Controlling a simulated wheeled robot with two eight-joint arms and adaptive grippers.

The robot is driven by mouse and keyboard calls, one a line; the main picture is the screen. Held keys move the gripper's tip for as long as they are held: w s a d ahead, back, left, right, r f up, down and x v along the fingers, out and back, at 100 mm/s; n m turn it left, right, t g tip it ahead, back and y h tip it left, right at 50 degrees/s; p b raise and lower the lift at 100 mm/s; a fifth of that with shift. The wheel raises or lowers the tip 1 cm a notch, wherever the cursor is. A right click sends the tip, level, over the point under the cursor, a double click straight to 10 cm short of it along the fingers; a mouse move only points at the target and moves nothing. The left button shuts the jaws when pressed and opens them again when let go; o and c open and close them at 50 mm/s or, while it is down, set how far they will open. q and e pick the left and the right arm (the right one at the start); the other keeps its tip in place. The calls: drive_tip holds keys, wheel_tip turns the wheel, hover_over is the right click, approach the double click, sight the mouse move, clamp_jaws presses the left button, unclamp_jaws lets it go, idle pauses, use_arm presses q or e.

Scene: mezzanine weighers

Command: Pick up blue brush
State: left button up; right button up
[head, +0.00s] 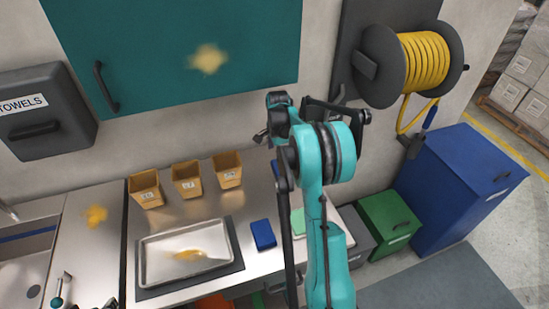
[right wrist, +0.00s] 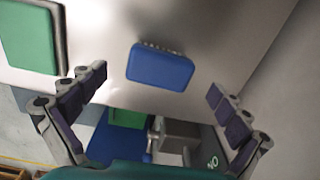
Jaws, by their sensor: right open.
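The blue brush (head: 263,234) lies on the steel counter, right of the metal tray in the head view. In the right wrist view the blue brush (right wrist: 160,67) shows as a rounded blue block with pale bristles along its far edge. My right gripper (right wrist: 158,85) is open and empty. Its two fingers stand wide apart, one to each side of the brush in the picture and apart from it. In the head view my right arm hides its fingers. Dark tips at the bottom left edge of the head view may be my left gripper (head: 107,304); its jaws are unclear.
A metal tray (head: 146,268) with a yellow smear lies left of the brush. Several tan bins (head: 187,180) stand behind it. A green pad (right wrist: 30,40) lies on a pale board near the brush. Green (head: 388,222) and blue (head: 455,190) bins stand right of the counter.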

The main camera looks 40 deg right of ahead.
drive_tip(key=shift+w+d+f+m, duration=0.2)
drive_tip(key=shift+d+f, duration=0.1)
drive_tip(key=shift+d, duration=0.1)
drive_tip(key=shift+w+d+f+m, duration=0.1)
drive_tip(key=shift+d+f+m, duration=0.15)
drive_tip(key=shift+d, duration=0.15)
drive_tip(key=f, duration=0.4)
drive_tip(key=f+b, duration=0.1)
drive_tip(key=f, duration=0.2)
drive_tip(key=shift+s+d+f, duration=0.15)
drive_tip(key=shift+s+f, duration=0.05)
drive_tip(key=shift+f, duration=0.2)
drive_tip(key=shift+r, duration=0.1)
drive_tip(key=c, duration=1)
